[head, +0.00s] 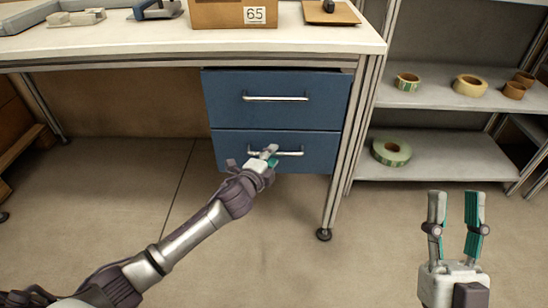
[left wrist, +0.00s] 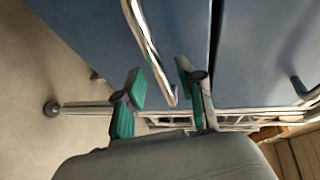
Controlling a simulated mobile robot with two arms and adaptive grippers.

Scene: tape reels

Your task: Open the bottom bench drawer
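The bottom bench drawer (head: 235,140) is blue, under the bench, and looks shut. Its silver bar handle (head: 292,153) runs level across the front. My left gripper (head: 268,155) is at the left part of this handle. In the left wrist view the gripper (left wrist: 161,82) is open, and the handle (left wrist: 150,45) lies in line with the gap between its fingers. The fingers look apart from the bar; contact is not clear. My right gripper (head: 456,195) is open and empty, over the floor at the right.
The blue top drawer (head: 320,85), with a like handle (head: 275,98), sits directly above. A bench leg (head: 335,195) stands to the right of the drawers. A shelf (head: 440,160) at the right holds tape reels. The floor before the drawers is clear apart from my arms.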

